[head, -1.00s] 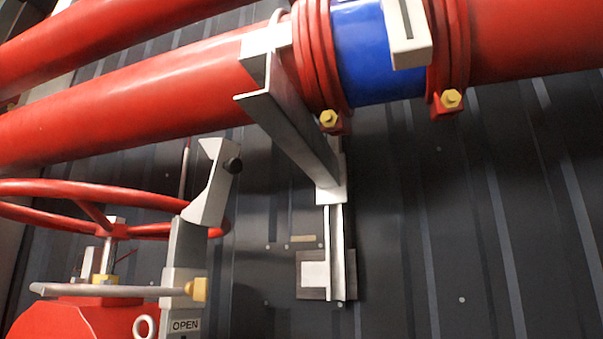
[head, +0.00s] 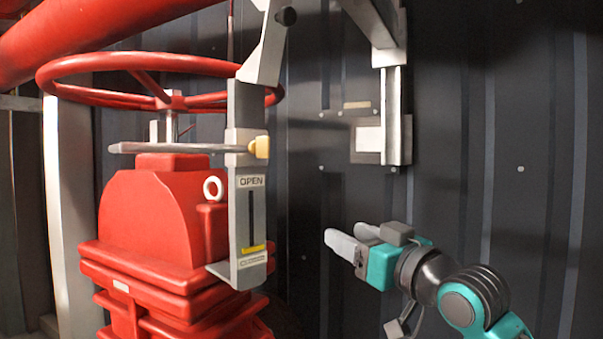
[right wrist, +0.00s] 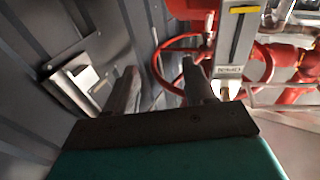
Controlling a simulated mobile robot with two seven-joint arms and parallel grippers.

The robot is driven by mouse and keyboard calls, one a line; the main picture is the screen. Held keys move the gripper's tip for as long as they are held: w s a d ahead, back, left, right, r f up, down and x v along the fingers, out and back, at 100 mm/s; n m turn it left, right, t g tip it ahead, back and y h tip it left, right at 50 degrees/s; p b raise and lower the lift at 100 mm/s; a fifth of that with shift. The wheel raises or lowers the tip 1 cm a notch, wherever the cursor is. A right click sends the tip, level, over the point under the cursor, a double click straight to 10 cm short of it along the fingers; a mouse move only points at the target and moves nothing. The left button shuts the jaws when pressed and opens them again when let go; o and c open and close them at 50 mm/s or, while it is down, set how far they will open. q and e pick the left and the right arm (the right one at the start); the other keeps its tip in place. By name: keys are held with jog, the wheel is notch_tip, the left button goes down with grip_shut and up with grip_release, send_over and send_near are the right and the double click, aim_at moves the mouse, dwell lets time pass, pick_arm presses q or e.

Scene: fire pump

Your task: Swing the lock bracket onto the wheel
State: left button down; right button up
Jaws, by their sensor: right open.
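The red handwheel (head: 95,63) sits on top of the red valve body, left of centre in the head view; its rim also shows in the right wrist view (right wrist: 159,62). A pale grey angled bracket with a dark knob (head: 264,50) rises from the top of the grey post marked OPEN, beside the wheel's right edge. Its top is cut off by the frame. My right gripper (head: 345,246) is open and empty, below and right of the bracket, apart from the post. Its two fingers also show in the right wrist view (right wrist: 160,88). My left gripper is not in view.
The OPEN indicator post (head: 246,215) stands in front of the red valve body (head: 150,215). A grey rod (head: 180,148) crosses in front of the wheel stem. A pipe support (head: 393,110) is fixed to the dark ribbed wall. Space between post and gripper is clear.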

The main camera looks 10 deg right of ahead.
jog(key=s+a+r+n+y, duration=0.1)
jog(key=s+r+n+y, duration=0.15)
jog(key=r, duration=0.55)
jog(key=s+r+n+y, duration=0.1)
jog(key=s+r, duration=0.3)
jog(key=r, duration=0.5)
jog(key=n+y, duration=0.2)
jog(key=n, duration=0.1)
send_near(291, 17)
jog(key=p+x, duration=0.3)
jog(key=x, duration=0.4)
jog(key=shift+w+a+r+p, duration=0.1)
jog(key=shift+a+p, duration=0.05)
jog(key=shift+p, duration=0.15)
jog(key=shift+w+a+r, duration=0.1)
jog(key=shift+w+a, duration=0.15)
jog(key=shift+w, duration=0.1)
jog(key=c, duration=0.3)
grip_shut()
